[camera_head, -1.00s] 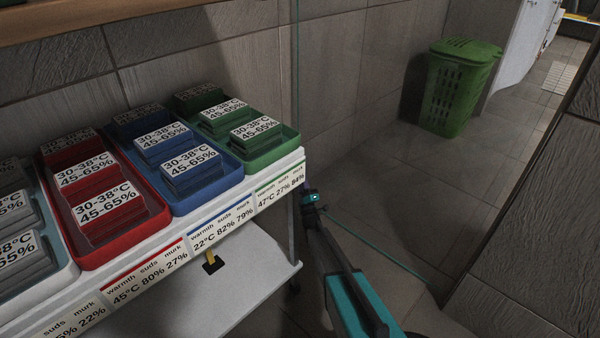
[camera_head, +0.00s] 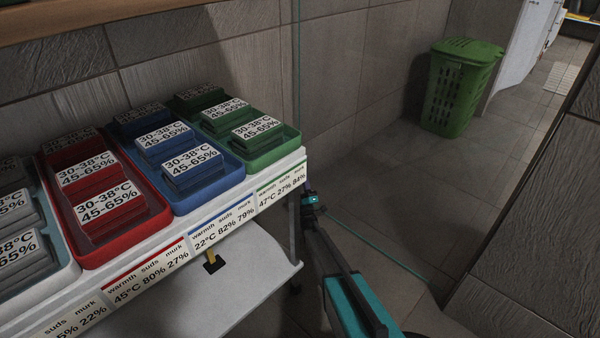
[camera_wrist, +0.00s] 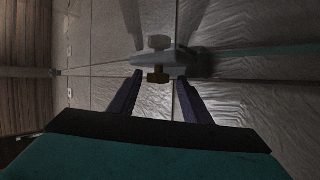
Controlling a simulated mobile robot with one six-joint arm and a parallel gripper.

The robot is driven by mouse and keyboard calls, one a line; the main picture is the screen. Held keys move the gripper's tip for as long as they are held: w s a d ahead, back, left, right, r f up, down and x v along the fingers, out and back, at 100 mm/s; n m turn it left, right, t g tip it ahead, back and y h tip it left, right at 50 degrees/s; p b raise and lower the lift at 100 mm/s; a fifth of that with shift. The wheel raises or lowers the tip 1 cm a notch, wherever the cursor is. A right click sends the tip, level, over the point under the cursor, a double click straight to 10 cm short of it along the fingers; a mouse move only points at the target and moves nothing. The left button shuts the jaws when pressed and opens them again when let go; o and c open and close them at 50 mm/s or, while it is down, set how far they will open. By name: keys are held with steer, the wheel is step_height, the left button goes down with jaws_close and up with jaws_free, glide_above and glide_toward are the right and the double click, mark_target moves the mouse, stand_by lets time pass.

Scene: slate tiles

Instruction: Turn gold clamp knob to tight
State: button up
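The gold clamp knob (camera_wrist: 158,76) shows in the wrist view, on the near side of a pale grey clamp body (camera_wrist: 160,59). My gripper (camera_wrist: 157,80) has two purple fingers standing apart to the left and right of the gold knob, with a visible gap on each side. In the head view my gripper (camera_head: 311,200) is by the right end of the white shelf. I cannot make out the clamp in the head view.
A white shelf (camera_head: 285,187) holds red (camera_head: 150,222), blue (camera_head: 238,178) and green (camera_head: 292,143) trays of labelled blocks. A glass panel edge (camera_head: 296,80) rises behind my gripper. A green basket (camera_head: 455,90) stands at the back right; floor between is clear.

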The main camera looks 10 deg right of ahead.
steer(key=shift+d, duration=0.1)
steer(key=shift+s, duration=0.1)
steer(key=s+d+p, duration=0.1)
steer(key=s+p, duration=0.4)
steer(key=s, duration=0.7)
steer(key=shift+s+d+f, duration=0.2)
steer(key=shift+s+f, duration=0.15)
steer(key=shift+p, duration=0.3)
